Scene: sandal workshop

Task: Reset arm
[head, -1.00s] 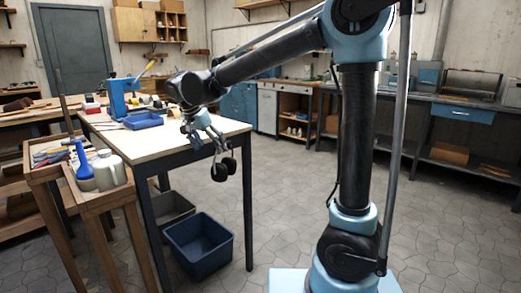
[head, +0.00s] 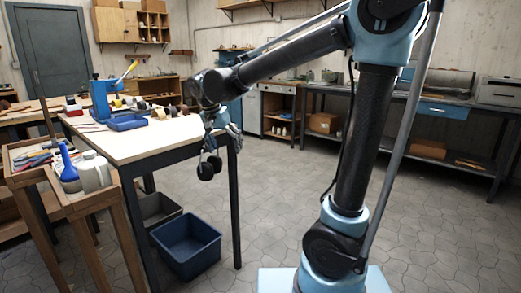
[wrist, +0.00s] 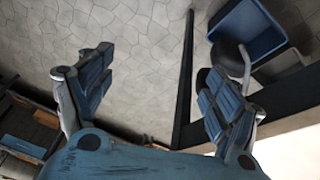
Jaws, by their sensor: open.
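My gripper (head: 224,137) hangs at the end of my bent arm, beside the near right corner of the workbench (head: 140,143) in the head view. In the wrist view, my gripper (wrist: 158,85) has its two blue-grey fingers spread wide, with only bare floor between them. It is open and empty. A pair of black rounded pads (head: 207,168), like ear defenders, hangs just below it near the bench edge. One dark pad with a metal stem (wrist: 230,57) shows past the right finger; whether they touch, I cannot tell.
A blue bin (head: 186,248) stands on the floor by the bench leg, with a grey bin (head: 156,208) behind it. A small wooden stand (head: 85,203) with a white bottle (head: 95,172) is at left. Side benches (head: 450,102) line the right wall. The middle floor is clear.

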